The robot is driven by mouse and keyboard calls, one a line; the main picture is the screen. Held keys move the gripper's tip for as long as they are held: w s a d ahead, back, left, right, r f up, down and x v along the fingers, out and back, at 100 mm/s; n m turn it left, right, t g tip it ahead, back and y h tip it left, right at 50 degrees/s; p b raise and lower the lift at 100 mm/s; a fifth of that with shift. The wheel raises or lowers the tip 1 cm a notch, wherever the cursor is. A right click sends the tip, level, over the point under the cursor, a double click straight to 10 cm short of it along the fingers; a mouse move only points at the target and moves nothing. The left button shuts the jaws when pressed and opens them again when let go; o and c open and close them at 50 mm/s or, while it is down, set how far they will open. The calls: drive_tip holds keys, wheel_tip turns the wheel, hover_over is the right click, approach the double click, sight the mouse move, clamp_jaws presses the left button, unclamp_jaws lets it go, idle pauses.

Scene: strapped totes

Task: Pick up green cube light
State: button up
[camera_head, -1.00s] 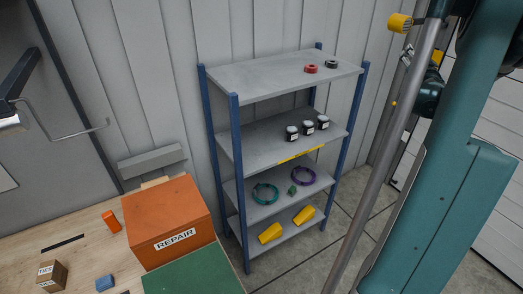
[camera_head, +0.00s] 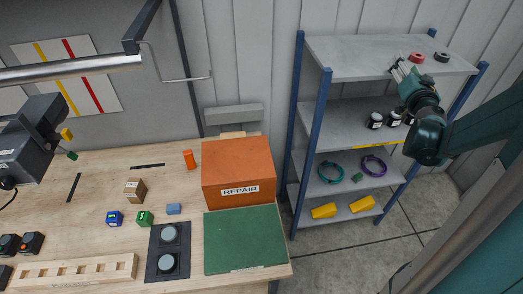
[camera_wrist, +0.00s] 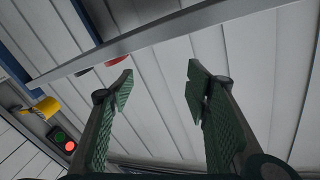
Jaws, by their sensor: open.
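A small green cube (camera_head: 145,218) with a light marking on its face sits on the wooden bench, just right of a similar blue cube (camera_head: 115,218). A smaller green object (camera_head: 357,177) lies on a lower shelf between two rings; its exact shape is unclear. My gripper (camera_head: 398,64) is raised in front of the upper shelves, far to the right of the bench cube. In the wrist view my gripper (camera_wrist: 160,76) is open and empty, with the wall and a shelf edge beyond. No green cube shows in the wrist view.
An orange REPAIR box (camera_head: 238,165) and a green mat (camera_head: 245,240) lie between the green cube and the shelf rack (camera_head: 310,140).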

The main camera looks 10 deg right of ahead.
drive_tip(key=s+a+f+n+y+p, duration=0.1)
drive_tip(key=s+a+f+n+y, duration=0.15)
drive_tip(key=a, duration=1.35)
drive_tip(key=s+a+f+n+y+p, duration=0.1)
drive_tip(key=a+n+y, duration=0.25)
drive_tip(key=a, duration=1.25)
drive_tip(key=w+a+f+n+g+y+b, duration=0.2)
drive_tip(key=a+f+n+g+y, duration=0.15)
drive_tip(key=a, duration=0.85)
drive_tip(key=w+a+f+n+g+y+b, duration=0.1)
drive_tip(key=w+a+f+n+g+y, duration=0.3)
drive_tip(key=a, duration=0.8)
drive_tip(key=s+a+f+n+y+b, duration=0.1)
drive_tip(key=a+f+n+y+b, duration=0.15)
drive_tip(key=a+f, duration=0.65)
drive_tip(key=n+g+h+b, duration=0.8)
drive_tip(key=n+g+h, duration=0.1)
drive_tip(key=g+h, duration=0.1)
hover_over(142, 216)
drive_tip(key=d, duration=0.1)
drive_tip(key=f, duration=1.4)
drive_tip(key=w+f, duration=0.1)
drive_tip(key=f, duration=0.7)
drive_tip(key=shift+s+a+f, duration=0.15)
drive_tip(key=shift+s+a, duration=0.3)
drive_tip(key=shift+s, duration=0.1)
drive_tip(key=shift+f, duration=0.15)
